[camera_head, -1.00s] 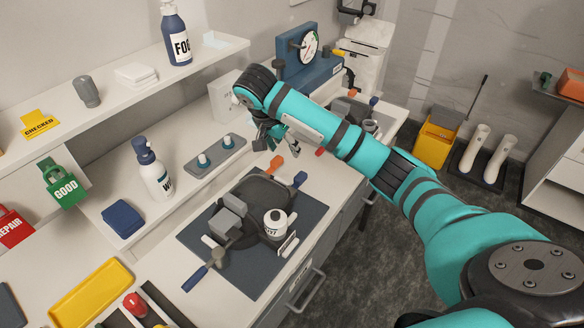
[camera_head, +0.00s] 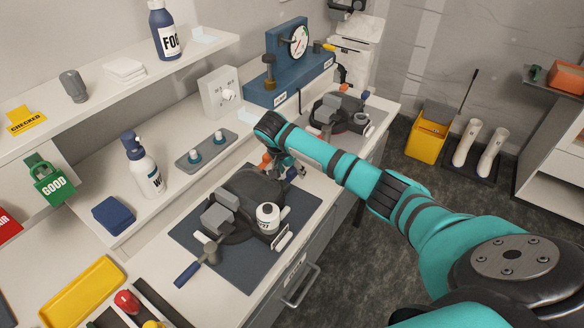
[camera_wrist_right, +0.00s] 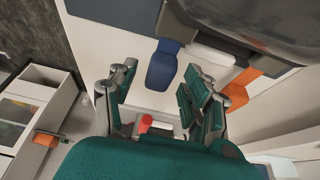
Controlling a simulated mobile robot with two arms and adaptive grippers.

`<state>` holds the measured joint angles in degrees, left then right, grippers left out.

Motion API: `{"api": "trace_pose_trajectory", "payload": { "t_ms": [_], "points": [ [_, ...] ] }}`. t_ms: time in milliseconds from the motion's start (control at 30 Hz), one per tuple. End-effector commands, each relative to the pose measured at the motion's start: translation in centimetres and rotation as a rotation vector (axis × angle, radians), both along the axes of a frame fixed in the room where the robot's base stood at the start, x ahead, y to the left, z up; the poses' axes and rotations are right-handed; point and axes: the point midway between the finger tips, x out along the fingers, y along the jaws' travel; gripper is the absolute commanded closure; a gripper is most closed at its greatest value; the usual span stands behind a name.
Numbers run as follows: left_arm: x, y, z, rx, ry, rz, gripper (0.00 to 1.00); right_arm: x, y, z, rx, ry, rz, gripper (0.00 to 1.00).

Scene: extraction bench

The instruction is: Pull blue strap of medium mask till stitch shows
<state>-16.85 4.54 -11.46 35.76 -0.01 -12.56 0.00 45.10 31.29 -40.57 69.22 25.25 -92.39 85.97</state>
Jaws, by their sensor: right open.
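A dark mask (camera_head: 258,190) lies on a dark grey mat (camera_head: 245,272) on the bench; I cannot read its size. At its far end are an orange strap (camera_head: 266,160) and a blue strap (camera_head: 299,172), partly hidden by my right gripper (camera_head: 285,172). In the right wrist view the blue strap (camera_wrist_right: 162,65) hangs from the mask edge, in line with the gap between the fingers of my open right gripper (camera_wrist_right: 165,92). I see no grip on it. The orange strap (camera_wrist_right: 244,84) is to the right, beyond the right finger. The stitch cannot be made out. My left gripper is out of view.
A white canister (camera_head: 267,217) and grey blocks (camera_head: 217,219) are on the near mask. A second mask (camera_head: 340,112) lies farther back, near a blue gauge stand (camera_head: 287,75). A spray bottle (camera_head: 142,165) and a grey holder (camera_head: 206,150) stand left. The bench has free room left of the mat.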

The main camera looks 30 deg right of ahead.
Motion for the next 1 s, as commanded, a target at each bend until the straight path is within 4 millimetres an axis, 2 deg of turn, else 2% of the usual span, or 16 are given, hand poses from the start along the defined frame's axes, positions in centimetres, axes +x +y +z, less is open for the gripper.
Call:
{"api": "trace_pose_trajectory", "payload": {
  "t_ms": [100, 300, 700, 1000],
  "points": [
    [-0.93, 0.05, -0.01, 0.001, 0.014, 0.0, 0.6, 0.01, -0.11, -0.3, 0.0, 0.001, 0.0, 0.5],
    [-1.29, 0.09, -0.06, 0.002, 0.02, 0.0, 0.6, 0.02, -0.09, -0.32, 0.0, 0.0, 0.0, 0.5],
    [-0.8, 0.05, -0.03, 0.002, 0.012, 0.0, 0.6, 0.02, -0.08, -0.28, 0.001, 0.0, 0.0, 1.0],
    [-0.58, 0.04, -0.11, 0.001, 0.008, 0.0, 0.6, 0.13, -0.31, -0.29, 0.0, 0.0, -0.001, 1.0]
  ]
}}
